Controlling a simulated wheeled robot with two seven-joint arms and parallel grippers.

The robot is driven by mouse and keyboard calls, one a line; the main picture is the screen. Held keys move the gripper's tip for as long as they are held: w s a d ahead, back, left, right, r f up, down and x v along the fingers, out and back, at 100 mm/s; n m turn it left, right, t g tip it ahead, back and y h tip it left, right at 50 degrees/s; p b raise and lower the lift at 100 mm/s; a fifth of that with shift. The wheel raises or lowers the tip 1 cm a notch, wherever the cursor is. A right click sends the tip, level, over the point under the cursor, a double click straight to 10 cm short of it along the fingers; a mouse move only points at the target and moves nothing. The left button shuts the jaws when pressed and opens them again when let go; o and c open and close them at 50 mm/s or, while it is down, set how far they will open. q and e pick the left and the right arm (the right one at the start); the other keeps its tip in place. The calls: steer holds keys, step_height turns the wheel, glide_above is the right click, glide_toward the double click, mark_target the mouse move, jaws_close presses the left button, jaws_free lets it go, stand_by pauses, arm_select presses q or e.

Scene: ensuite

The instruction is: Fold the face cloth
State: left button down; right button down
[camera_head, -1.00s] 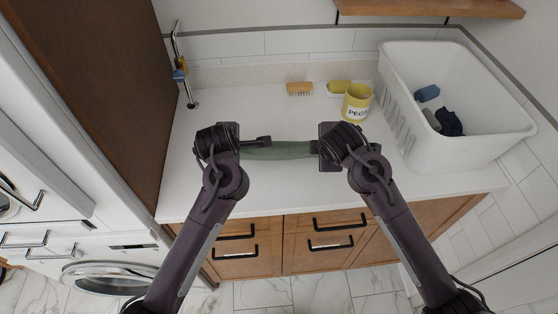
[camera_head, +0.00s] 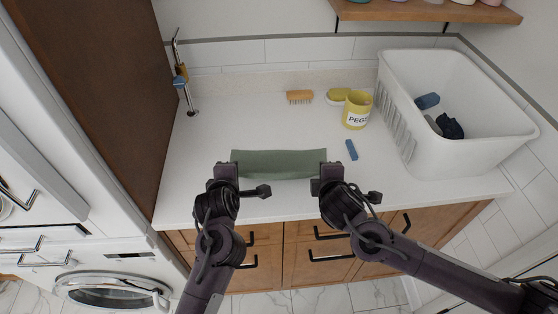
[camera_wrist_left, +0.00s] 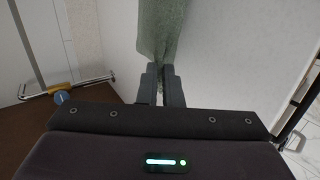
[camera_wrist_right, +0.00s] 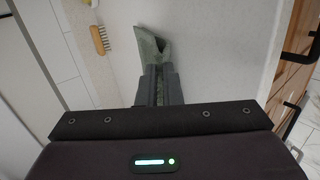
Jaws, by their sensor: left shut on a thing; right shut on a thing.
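The green face cloth (camera_head: 278,163) is stretched out sideways above or on the white counter, between my two grippers. My left gripper (camera_head: 228,168) is shut on its left end; in the left wrist view the cloth (camera_wrist_left: 160,35) hangs between the fingers (camera_wrist_left: 162,85). My right gripper (camera_head: 327,168) is shut on its right end; in the right wrist view the cloth (camera_wrist_right: 148,45) runs out from between the fingertips (camera_wrist_right: 158,75). I cannot tell whether the cloth's lower part touches the counter.
A yellow PEGS tin (camera_head: 356,110), a wooden brush (camera_head: 300,97) and a yellow-green object (camera_head: 339,96) stand behind. A blue peg (camera_head: 351,149) lies right of the cloth. A white basket (camera_head: 440,150) stands at right, a tap (camera_head: 183,80) at back left.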

arm_select(q)
steer(key=c, duration=1.3)
jaws_free()
arm_select(e)
steer(key=c, duration=1.3)
jaws_free()
arm_select(q)
steer(key=s+r, duration=0.2)
steer(key=r, duration=0.1)
steer(key=s+r, duration=0.2)
steer(key=r, duration=0.1)
steer(key=s+r, duration=0.2)
steer(key=r, duration=0.1)
arm_select(e)
steer(key=s+r, duration=0.2)
steer(key=r, duration=0.1)
steer(key=s+r, duration=0.2)
steer(key=r, duration=0.1)
steer(key=s+r, duration=0.2)
steer(key=r, duration=0.1)
